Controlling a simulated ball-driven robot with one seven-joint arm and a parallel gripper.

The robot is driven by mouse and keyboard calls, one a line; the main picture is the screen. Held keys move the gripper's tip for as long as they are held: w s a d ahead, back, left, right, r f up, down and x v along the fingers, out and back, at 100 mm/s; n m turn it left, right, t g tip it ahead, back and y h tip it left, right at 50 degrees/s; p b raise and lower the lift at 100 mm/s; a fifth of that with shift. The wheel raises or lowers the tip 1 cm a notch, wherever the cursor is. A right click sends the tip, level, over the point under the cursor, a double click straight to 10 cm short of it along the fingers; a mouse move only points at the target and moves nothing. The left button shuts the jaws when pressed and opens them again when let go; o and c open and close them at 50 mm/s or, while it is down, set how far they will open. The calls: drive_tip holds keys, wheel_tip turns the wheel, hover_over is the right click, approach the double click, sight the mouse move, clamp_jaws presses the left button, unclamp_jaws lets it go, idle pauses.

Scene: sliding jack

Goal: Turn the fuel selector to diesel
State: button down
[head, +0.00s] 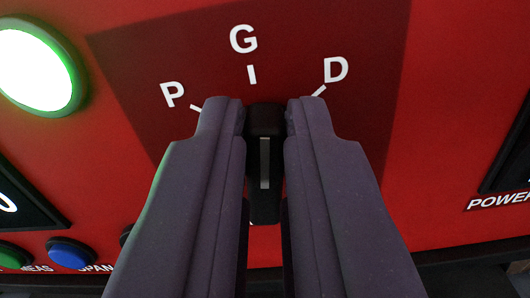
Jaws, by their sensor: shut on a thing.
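The fuel selector (265,160) is a black knob with a pale pointer line, in the middle of the head view. It stands on a dark red plate (170,50) marked P at left, G at top and D at right. The pointer line is upright in the picture, in line with the tick below the G (243,39). The D mark (335,69) lies up and right of the knob. My gripper (265,115) is shut on the knob, one finger on each side. The fingers hide the knob's sides and part of the P and D ticks.
A lit white-green lamp (38,65) is at the upper left. A blue button (71,252) and a green button (14,254) are at the lower left. Dark panels show at the left and right edges. The red face right of the plate is bare.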

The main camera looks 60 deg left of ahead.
drive_tip(key=shift+w+d+f+m+p, duration=0.15)
drive_tip(key=shift+m+p, duration=0.3)
drive_tip(key=shift+m, duration=0.9)
drive_tip(key=shift+w+d+f+m+p, duration=0.15)
drive_tip(key=shift+m+p, duration=0.35)
drive_tip(key=shift+m, duration=0.8)
drive_tip(key=shift+w+d+m+p, duration=0.15)
drive_tip(key=shift+m+p, duration=0.3)
drive_tip(key=shift+m, duration=0.9)
drive_tip(key=c, duration=1.1)
unclamp_jaws()
drive_tip(key=shift+c, duration=0.2)
drive_tip(key=p+v, duration=0.1)
drive_tip(key=v, duration=0.6)
drive_tip(key=shift+s+d, duration=0.25)
drive_tip(key=shift+d, duration=0.05)
